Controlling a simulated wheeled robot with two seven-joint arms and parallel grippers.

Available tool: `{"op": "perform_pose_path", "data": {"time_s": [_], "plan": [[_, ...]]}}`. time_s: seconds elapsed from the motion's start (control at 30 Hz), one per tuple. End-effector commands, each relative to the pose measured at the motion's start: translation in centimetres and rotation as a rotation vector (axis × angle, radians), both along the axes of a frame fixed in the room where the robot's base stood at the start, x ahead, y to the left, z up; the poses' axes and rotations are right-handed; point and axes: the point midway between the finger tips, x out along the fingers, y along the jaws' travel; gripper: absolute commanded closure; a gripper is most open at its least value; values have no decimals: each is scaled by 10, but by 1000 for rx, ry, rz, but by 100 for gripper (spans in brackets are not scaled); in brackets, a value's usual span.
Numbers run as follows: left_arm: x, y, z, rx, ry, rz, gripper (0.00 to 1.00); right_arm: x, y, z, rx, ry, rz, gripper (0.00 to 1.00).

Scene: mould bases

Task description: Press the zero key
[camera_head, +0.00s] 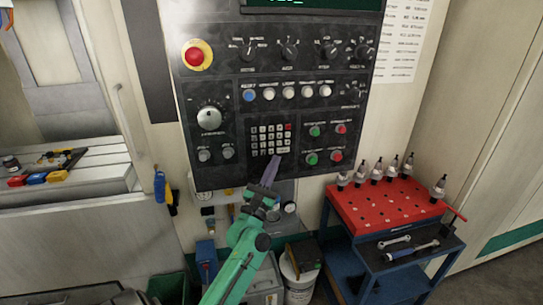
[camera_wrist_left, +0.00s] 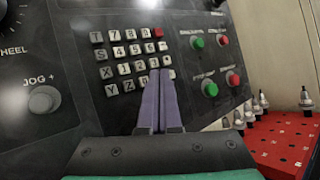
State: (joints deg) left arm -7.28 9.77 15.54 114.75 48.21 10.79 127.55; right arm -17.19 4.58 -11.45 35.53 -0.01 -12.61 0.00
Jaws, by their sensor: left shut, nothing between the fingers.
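The keypad (camera_head: 270,138) is a block of small pale keys with a red key at its top right corner, set in the dark control panel (camera_head: 225,90). My left gripper (camera_head: 275,160) is shut and empty, its purple fingers pointing up at the keypad's lower edge. In the left wrist view the keypad (camera_wrist_left: 122,62) shows letter and digit keys, and the fingertips (camera_wrist_left: 158,78) overlap its bottom row toward the right. The zero key's place in that row is partly hidden by the fingers. I cannot tell whether the fingertips touch a key. My right gripper is not in view.
A red emergency button (camera_head: 195,56) and dials sit above. Green and red buttons (camera_head: 337,155) lie right of the keypad, and a large handwheel dial (camera_head: 209,117) lies left. A red tool rack (camera_head: 375,222) stands at lower right.

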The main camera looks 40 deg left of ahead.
Motion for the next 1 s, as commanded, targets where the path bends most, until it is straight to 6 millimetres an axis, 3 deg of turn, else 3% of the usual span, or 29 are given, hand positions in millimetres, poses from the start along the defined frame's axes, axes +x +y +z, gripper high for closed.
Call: {"op": "perform_pose_path", "data": {"time_s": [0.2, 1.0], "plan": [[7, 11, 1, 0, -2, 2, 100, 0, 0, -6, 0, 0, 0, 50], [7, 11, 1, -1, -1, 2, 100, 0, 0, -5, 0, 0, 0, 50]]}}
